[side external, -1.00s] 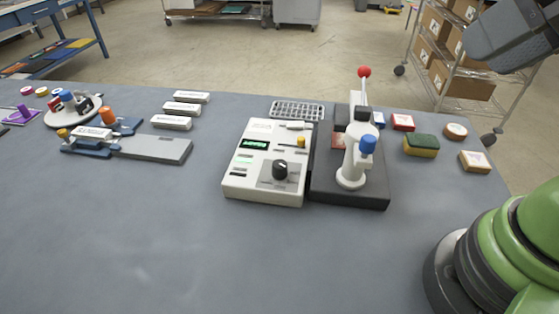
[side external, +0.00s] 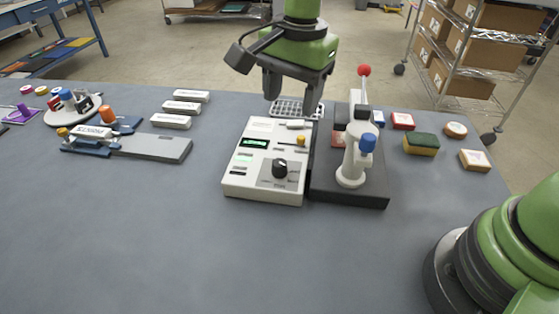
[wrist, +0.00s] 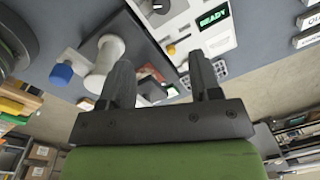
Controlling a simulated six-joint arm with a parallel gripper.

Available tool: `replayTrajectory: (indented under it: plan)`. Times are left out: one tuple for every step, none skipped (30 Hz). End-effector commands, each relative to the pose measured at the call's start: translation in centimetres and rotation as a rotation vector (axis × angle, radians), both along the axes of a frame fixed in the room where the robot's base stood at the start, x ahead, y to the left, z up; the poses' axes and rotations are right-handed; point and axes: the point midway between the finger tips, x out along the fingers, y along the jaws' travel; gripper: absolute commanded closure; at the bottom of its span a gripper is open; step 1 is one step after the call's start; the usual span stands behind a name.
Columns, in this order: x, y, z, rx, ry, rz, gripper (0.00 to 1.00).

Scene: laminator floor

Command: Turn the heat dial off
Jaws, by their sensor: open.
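The heat dial (side external: 280,168) is a black round knob on the lower right of a white control box (side external: 237,187), which stands on the grey table. A green-lit display (side external: 254,143) is on the box; in the wrist view it reads READY (wrist: 213,17). The dial also shows at the top of the wrist view (wrist: 160,5), partly cut off. My gripper (side external: 290,108) is open and empty, pointing down above the far end of the box, behind and above the dial. In the wrist view its two fingers (wrist: 162,82) stand apart with nothing between them.
A sponge (side external: 421,146) and small blocks lie right. The table in front is clear.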

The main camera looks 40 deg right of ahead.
Motion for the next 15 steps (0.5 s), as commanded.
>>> replayTrajectory:
  plan:
    - [0.4,0.6,-1.5,-0.012,0.025,-0.027,0.42]
    - [0.5,0.8,-2.2,-0.017,0.036,-0.044,0.42]
    - [0.7,1.1,-2.9,-0.025,0.046,-0.064,0.42]
    - [0.8,1.2,-3.4,-0.029,0.052,-0.075,0.42]
    - [0.9,1.4,-3.7,-0.033,0.057,-0.086,0.42]
    - [0.9,1.5,-4.1,-0.036,0.061,-0.094,0.42]
    - [1.0,1.6,-4.3,-0.038,0.063,-0.1,0.42]
    - [1.0,1.6,-4.6,-0.04,0.065,-0.104,0.42]
    - [1.0,1.6,-4.9,-0.041,0.068,-0.107,0.42]
    - [1.0,1.6,-5.2,-0.041,0.067,-0.107,0.42]
    - [1.0,1.6,-5.5,-0.041,0.067,-0.107,0.42]
    - [1.0,1.6,-6.0,-0.041,0.069,-0.107,0.42]
    - [0.9,1.6,-6.5,-0.041,0.07,-0.107,0.42]
    - [0.9,1.6,-7.1,-0.041,0.07,-0.108,0.42]
    - [0.9,1.6,-7.8,-0.042,0.072,-0.107,0.42]
